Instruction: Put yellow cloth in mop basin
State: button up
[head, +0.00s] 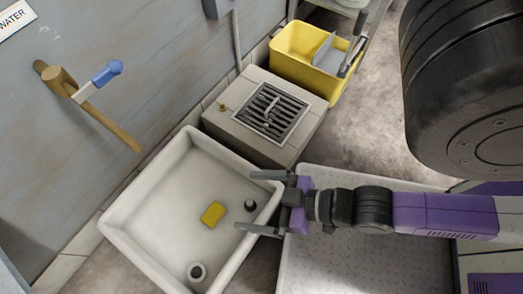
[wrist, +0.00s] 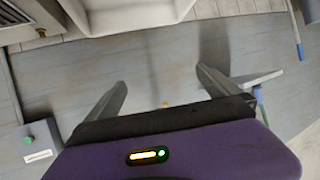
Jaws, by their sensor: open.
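The yellow cloth (head: 213,214) is a small flat yellow piece lying on the floor of the white mop basin (head: 150,178). My gripper (head: 245,200) is open, with its two fingers apart over the right side of the basin, to the right of the cloth in the picture. In the wrist view my gripper (wrist: 160,78) is also open and empty. A white rim of the basin (wrist: 135,18) shows at the top there; the cloth is not visible in that view.
A yellow bucket (head: 297,56) is farther back.

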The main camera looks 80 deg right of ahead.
notch_tip(320, 180, up, 9)
jog(key=s+n+t, duration=0.1)
jog(key=t, duration=0.1)
jog(key=shift+s+d+f, duration=0.2)
jog(key=shift+d, duration=0.2)
notch_tip(320, 180, up, 30)
jog(key=p, duration=3)
